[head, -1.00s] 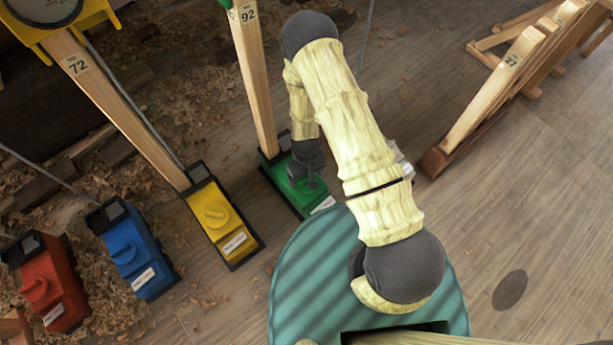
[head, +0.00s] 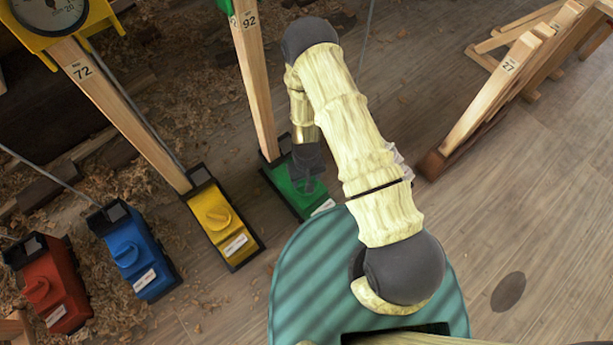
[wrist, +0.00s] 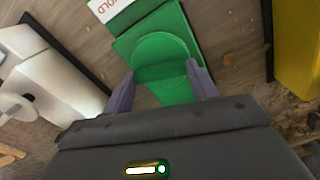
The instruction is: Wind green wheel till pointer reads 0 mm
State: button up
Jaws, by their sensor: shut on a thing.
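The green wheel (wrist: 163,62) is a round knob with a raised grip bar, on top of a green box (head: 302,194) on the floor. My gripper (wrist: 162,82) is shut on the green wheel, with one finger on each side of its bar. In the head view my gripper (head: 308,180) points down onto the green box and hides most of the wheel. A wooden post marked 92 (head: 254,80) rises from the green box. Only a bit of green shows at its top, and the pointer and scale that go with it are out of view.
Left of the green box stand similar yellow (head: 222,220), blue (head: 136,255) and red (head: 50,287) boxes with knobs. A round dial (head: 50,10) sits on the yellow post. A wooden trestle marked 27 (head: 500,80) stands right, with clear floor before it.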

jog(key=m+p, duration=0.2)
jog(key=m, duration=0.1)
jog(key=m+p, duration=0.2)
jog(key=shift+r+m, duration=0.2)
jog(key=shift+m, duration=0.2)
jog(key=m+p, duration=0.3)
jog(key=m, duration=0.2)
jog(key=shift+f+m, duration=0.15)
jog(key=shift+m, duration=0.15)
jog(key=o, duration=1)
notch_tip(320, 180, up, 17)
jog(key=p, duration=0.6)
jog(key=shift+p, duration=0.35)
